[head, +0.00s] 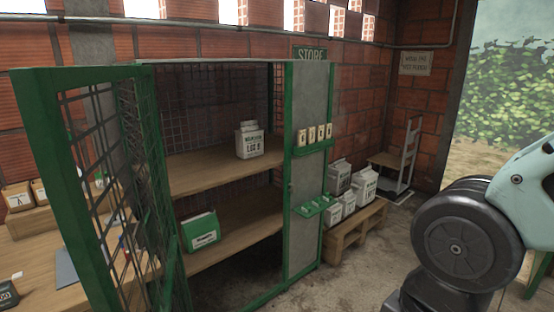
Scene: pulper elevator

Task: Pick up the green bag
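The green bag (200,231) sits on the lower wooden shelf (245,236) inside a green-framed mesh cabinet, near the shelf's left end. It is green with a white label panel on its front. The cabinet's mesh door (100,180) stands open at the left, its edge close to the bag in the picture. My gripper is outside the view. Part of my arm shows at the right edge, well away from the cabinet.
A white bag (249,141) stands on the upper shelf (200,163). A hand truck (398,160) stands behind. A wooden bench (40,260) is at left. Concrete floor shows in front.

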